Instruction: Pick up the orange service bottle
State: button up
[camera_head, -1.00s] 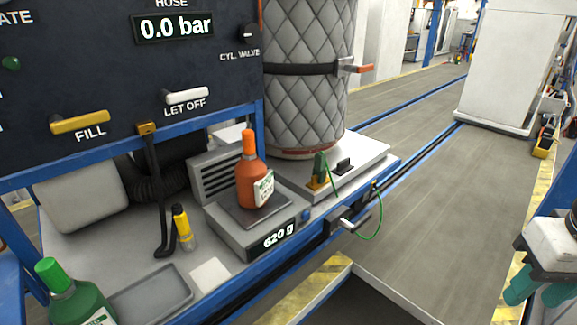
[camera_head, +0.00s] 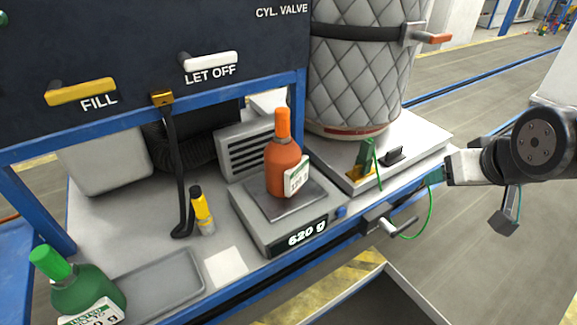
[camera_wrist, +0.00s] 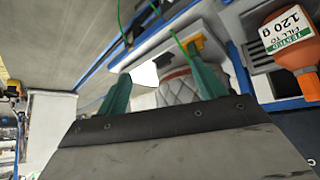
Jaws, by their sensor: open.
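The orange service bottle (camera_head: 284,166) stands upright on the plate of a small scale (camera_head: 262,228) that reads 620 g. Its white label faces the front right. In the wrist view the bottle (camera_wrist: 290,45) shows at the upper right, turned by the camera, its label reading 120 g. My gripper (camera_wrist: 160,92) has two green fingers, spread apart with nothing between them. In the head view my arm reaches in from the right edge, and the gripper end (camera_head: 436,177) is near the bench's right end, right of the bottle and apart from it.
A quilted grey cylinder (camera_head: 362,70) stands behind and right of the scale. A green clip with a wire (camera_head: 368,155) is on the white platform. A yellow marker (camera_head: 202,210), grey tray (camera_head: 160,285) and green bottle (camera_head: 82,285) are to the left. A dark panel overhangs the bench.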

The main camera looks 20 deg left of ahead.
jog(key=w+a+f+n+t+y, duration=0.1)
jog(key=w+a+f, duration=0.15)
jog(key=a, duration=0.25)
jog(key=n+t+y, duration=0.3)
jog(key=n+y, duration=0.2)
jog(key=y, duration=0.6)
send_near(288, 150)
jog(key=x, duration=0.4)
jog(key=shift+w+a, duration=0.1)
jog(key=shift+w+a+t, duration=0.15)
jog(key=shift+a+t, duration=0.15)
jog(key=shift+a, duration=0.05)
jog(key=x, duration=0.7)
jog(key=shift+f, duration=0.1)
jog(key=shift+d, duration=0.1)
grip_shut()
